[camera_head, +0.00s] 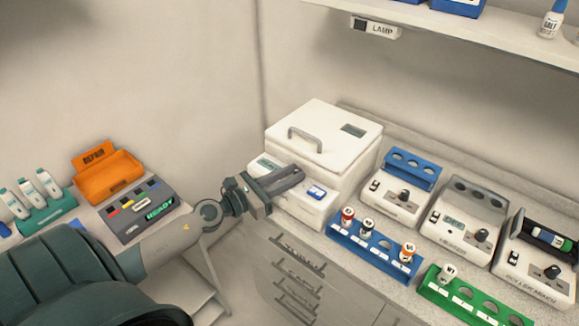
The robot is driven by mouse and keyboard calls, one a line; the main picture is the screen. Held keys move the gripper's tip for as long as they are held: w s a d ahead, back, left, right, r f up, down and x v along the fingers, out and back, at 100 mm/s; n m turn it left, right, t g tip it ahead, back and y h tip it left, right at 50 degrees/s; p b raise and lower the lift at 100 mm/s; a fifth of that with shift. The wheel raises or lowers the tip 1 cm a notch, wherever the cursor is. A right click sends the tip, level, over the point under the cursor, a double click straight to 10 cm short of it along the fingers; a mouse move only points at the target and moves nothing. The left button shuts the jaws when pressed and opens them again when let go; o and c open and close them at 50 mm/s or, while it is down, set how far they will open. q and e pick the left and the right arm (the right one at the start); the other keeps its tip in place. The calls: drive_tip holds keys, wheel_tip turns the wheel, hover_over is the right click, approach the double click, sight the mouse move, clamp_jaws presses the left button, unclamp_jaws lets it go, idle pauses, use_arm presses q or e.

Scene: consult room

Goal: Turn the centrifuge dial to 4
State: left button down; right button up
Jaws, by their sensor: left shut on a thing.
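The centrifuge (327,160) is a white box with a closed lid and a grey lid handle, standing on the counter near the middle of the view. Its lower front panel has a small display at the left and a blue-marked button at the right. My left gripper (290,179) reaches in from the left and is shut at the middle of this panel. The dial is hidden behind the gripper fingers, so its setting cannot be read. My right gripper is not in view.
A blue rack (374,252) with capped vials and a green rack (470,300) stand at the counter's front. Several white devices (400,200) stand to the right. An orange bin (108,178) and a dark button panel (140,211) are at the left. A shelf (480,32) hangs above.

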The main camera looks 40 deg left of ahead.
use_arm(q)
drive_tip(key=shift+d+r+n+t+y+p, duration=0.15)
drive_tip(key=shift+n+y+p, duration=0.45)
drive_tip(key=shift+p, duration=0.4)
drive_tip(key=shift+d+r+n+t+y+p, duration=0.15)
drive_tip(key=shift+n+y+p, duration=0.25)
drive_tip(key=shift+y+p, duration=0.5)
drive_tip(key=shift+d+f+n+y+p, duration=0.1)
drive_tip(key=shift+d+n+y+p, duration=0.1)
drive_tip(key=shift+n+y+p, duration=0.7)
drive_tip(key=n+y+p, duration=0.1)
drive_tip(key=y, duration=0.1)
drive_tip(key=shift+d+f+y, duration=0.1)
drive_tip(key=shift+d+y, duration=0.05)
drive_tip(key=shift+y, duration=0.15)
drive_tip(key=n+y, duration=0.1)
drive_tip(key=y, duration=0.1)
drive_tip(key=n+g+y, duration=0.1)
drive_tip(key=n+y, duration=0.1)
drive_tip(key=d+n+y, duration=0.1)
drive_tip(key=y, duration=0.2)
drive_tip(key=shift+w+n+g, duration=0.1)
drive_tip(key=shift+n+g, duration=0.3)
drive_tip(key=shift+y, duration=0.3)
drive_tip(key=c, duration=1.6)
unclamp_jaws()
drive_tip(key=shift+o, duration=0.2)
